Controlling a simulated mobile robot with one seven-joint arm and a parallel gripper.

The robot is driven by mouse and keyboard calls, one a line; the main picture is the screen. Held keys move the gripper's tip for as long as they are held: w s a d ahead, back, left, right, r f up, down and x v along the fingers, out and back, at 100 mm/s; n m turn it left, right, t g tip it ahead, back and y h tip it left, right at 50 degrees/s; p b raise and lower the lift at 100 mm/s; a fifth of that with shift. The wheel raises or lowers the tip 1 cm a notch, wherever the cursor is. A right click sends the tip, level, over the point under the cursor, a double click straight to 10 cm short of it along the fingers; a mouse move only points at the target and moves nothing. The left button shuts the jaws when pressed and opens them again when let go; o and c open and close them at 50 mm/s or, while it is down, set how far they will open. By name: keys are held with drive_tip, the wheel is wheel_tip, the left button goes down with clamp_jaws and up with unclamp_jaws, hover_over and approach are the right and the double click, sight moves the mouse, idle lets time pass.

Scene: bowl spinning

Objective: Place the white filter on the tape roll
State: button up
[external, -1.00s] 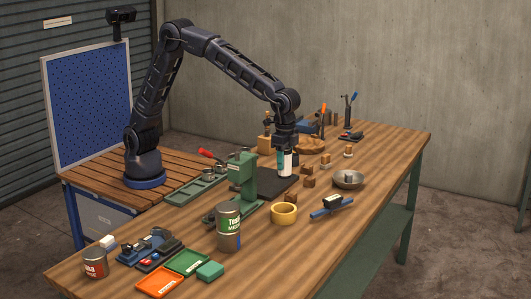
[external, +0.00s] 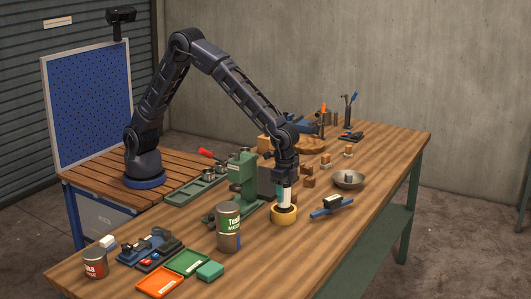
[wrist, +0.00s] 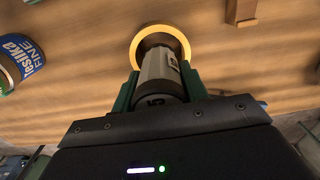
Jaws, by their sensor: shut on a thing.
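The white filter (external: 284,202) is an upright white cylinder with dark printing, and it also shows in the wrist view (wrist: 160,75). My gripper (external: 284,186) is shut on its upper part, one green finger on each side in the wrist view (wrist: 158,92). The yellow tape roll (external: 284,219) lies flat on the table directly below the filter. In the wrist view the filter's far end overlaps the ring of the tape roll (wrist: 184,42). I cannot tell whether the filter touches the roll; part of the roll's opening is hidden.
A green-labelled can (external: 229,228) and a green press-like stand (external: 242,180) stand left of the roll. A blue tool (external: 331,206) and a metal bowl (external: 348,180) are to the right. The table in front of the roll is clear.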

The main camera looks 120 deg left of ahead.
drive_tip(key=o, duration=1)
wheel_tip(320, 180, up, 12)
drive_tip(key=shift+s+r, duration=0.1)
drive_tip(key=shift+r, duration=0.05)
drive_tip(key=s+a+r+t, duration=0.1)
drive_tip(key=s+r, duration=0.6)
drive_tip(key=s, duration=0.5)
drive_tip(key=s+a+r+t, duration=0.1)
drive_tip(key=s+r, duration=0.6)
drive_tip(key=s, duration=0.5)
drive_tip(key=shift+s+a+f+t, duration=0.15)
drive_tip(key=shift+s+f+t, duration=0.35)
drive_tip(key=shift+s, duration=3.75)
drive_tip(key=shift+s+a+f+t, duration=0.2)
drive_tip(key=shift+s+f+t, duration=0.25)
drive_tip(key=shift+s, duration=3.75)
drive_tip(key=shift+s+a+f+t, duration=0.15)
drive_tip(key=shift+s+f+t, duration=0.35)
drive_tip(key=shift+s, duration=3.75)
